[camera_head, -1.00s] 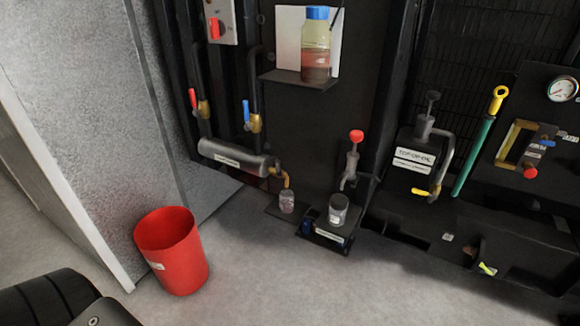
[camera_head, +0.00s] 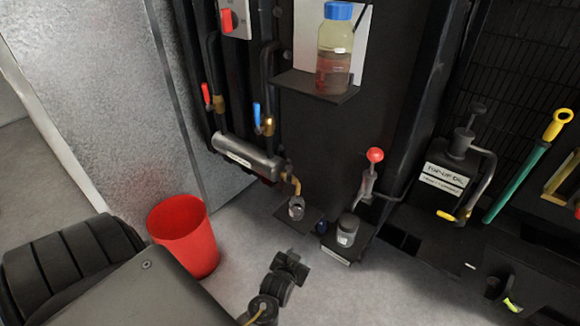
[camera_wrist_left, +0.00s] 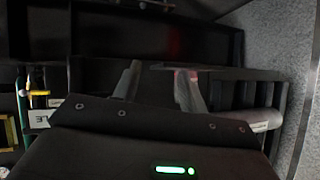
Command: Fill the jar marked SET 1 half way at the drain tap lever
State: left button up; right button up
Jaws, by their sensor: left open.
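A small clear jar (camera_head: 297,207) stands on a low dark shelf under the brass spout of the drain tap (camera_head: 291,182), at the end of a grey cylinder (camera_head: 246,157). A second, grey-lidded jar (camera_head: 347,229) with a pale label stands to its right, below a red-knobbed pump (camera_head: 370,172). I cannot read SET 1 on either jar. My left gripper (camera_head: 290,262) is low in the head view, in front of and below the jars, apart from both. The left wrist view shows its two fingers (camera_wrist_left: 158,88) apart, with nothing held between them. My right gripper is not in view.
A red bin (camera_head: 185,238) stands on the floor at left. Red (camera_head: 206,94) and blue (camera_head: 257,114) valve levers sit above the cylinder. A blue-capped bottle (camera_head: 335,50) stands on a higher shelf. A top-up oil can (camera_head: 446,175) is at right. Floor between bin and jars is clear.

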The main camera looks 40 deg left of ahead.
pick_arm(q)
jog(key=w+a+r+n+t+y+p, duration=0.1)
jog(key=w+a+r+t+y, duration=0.2)
jog(key=r, duration=0.5)
jog(key=n+y+p, duration=0.2)
jog(key=n+y, duration=0.1)
jog(key=y, duration=0.2)
send_near(289, 173)
jog(key=x, duration=0.3)
jog(key=f+x, duration=0.1)
jog(key=x, duration=0.6)
jog(key=shift+w+a+f, duration=0.15)
jog(key=shift+w+a, duration=0.1)
jog(key=shift+a, duration=0.05)
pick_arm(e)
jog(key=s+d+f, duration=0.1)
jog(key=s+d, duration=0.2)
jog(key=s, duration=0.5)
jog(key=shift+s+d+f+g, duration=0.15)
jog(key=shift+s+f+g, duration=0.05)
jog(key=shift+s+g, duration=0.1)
pick_arm(q)
grip_shut()
